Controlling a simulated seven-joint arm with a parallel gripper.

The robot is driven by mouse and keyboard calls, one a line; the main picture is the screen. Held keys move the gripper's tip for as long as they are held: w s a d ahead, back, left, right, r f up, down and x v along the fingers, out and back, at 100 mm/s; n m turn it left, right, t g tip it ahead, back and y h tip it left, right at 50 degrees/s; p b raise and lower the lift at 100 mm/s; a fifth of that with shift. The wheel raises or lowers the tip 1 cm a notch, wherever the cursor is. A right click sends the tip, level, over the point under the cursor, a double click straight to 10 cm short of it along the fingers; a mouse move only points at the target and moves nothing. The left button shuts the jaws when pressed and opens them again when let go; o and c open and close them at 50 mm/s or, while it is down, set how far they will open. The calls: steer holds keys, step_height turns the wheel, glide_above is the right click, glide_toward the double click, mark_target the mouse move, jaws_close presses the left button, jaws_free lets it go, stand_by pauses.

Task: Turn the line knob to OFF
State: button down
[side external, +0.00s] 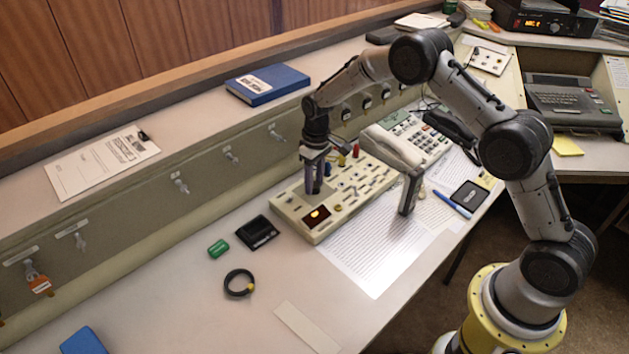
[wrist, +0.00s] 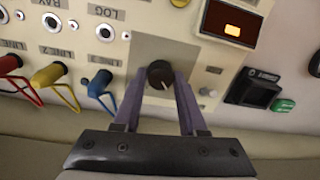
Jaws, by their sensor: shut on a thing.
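The dark round line knob (wrist: 160,74) sits on a grey plate of the beige console (wrist: 226,55), between my gripper's two fingertips. My gripper (wrist: 161,82) is shut on the knob, with one purple-grey finger on each side. A small light mark shows on the knob, but I cannot read its setting or any OFF label. In the side view my gripper (side external: 313,188) points down onto the left end of the console (side external: 292,213), and its fingers hide the knob there.
A lit amber display (wrist: 232,24) is at upper right. A telephone (side external: 400,143) stands behind the console.

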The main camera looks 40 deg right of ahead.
steer(key=n, duration=0.6)
steer(key=shift+n, duration=0.3)
stand_by(0.4)
steer(key=shift+c, duration=2.3)
jaws_free()
steer(key=shift+r, duration=0.15)
step_height(320, 180, up, 14)
steer(key=shift+w+d, duration=0.25)
